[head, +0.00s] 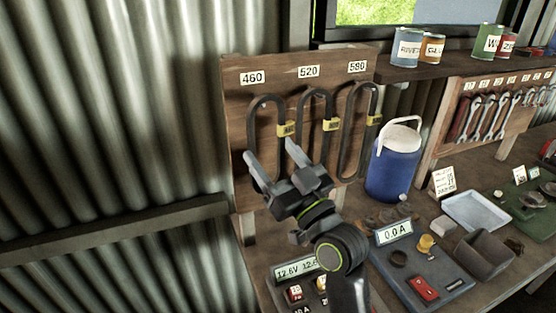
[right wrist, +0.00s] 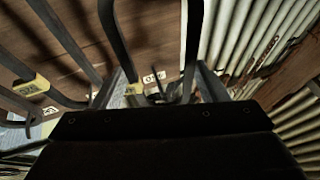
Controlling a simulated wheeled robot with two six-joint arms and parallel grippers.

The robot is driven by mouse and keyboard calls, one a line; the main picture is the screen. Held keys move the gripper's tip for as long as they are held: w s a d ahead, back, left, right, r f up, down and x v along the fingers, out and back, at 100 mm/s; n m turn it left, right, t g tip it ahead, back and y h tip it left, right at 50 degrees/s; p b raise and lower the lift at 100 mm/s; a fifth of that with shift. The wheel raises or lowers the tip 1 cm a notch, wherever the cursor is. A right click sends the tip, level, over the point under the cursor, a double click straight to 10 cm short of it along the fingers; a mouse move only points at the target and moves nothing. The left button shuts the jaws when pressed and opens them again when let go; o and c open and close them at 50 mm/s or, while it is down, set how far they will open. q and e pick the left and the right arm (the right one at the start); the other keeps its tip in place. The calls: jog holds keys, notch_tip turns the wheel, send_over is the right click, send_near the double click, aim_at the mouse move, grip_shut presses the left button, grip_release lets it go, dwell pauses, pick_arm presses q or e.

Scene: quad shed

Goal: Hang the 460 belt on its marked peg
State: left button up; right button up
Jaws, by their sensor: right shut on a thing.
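The 460 belt (head: 252,122) is a dark narrow loop with a yellow tag (head: 286,129). It stands upright in front of the wooden board (head: 236,98), its top a little below and right of the "460" label (head: 252,77). My right gripper (head: 278,160) is at its lower part and shut on it. In the right wrist view the belt (right wrist: 112,32) runs down between the fingers (right wrist: 163,88), with its tag near them. The 460 peg is not distinguishable, so I cannot tell whether the loop is around it. My left gripper is out of view.
The 520 belt (head: 303,108) and 580 belt (head: 349,125) hang close on the right under their labels. A blue cooler (head: 394,168) stands right of the board on the bench. A meter panel (head: 425,285) and grey tray (head: 476,211) lie on the bench. Corrugated wall (head: 110,110) fills the left.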

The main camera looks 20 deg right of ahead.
jog(key=shift+w, duration=1.25)
jog(key=shift+w+f+b, duration=0.45)
jog(key=shift+w+f, duration=0.2)
jog(key=shift+w, duration=0.05)
jog(key=o, duration=1.1)
jog(key=shift+s+f, duration=0.1)
jog(key=shift+v, duration=8.6)
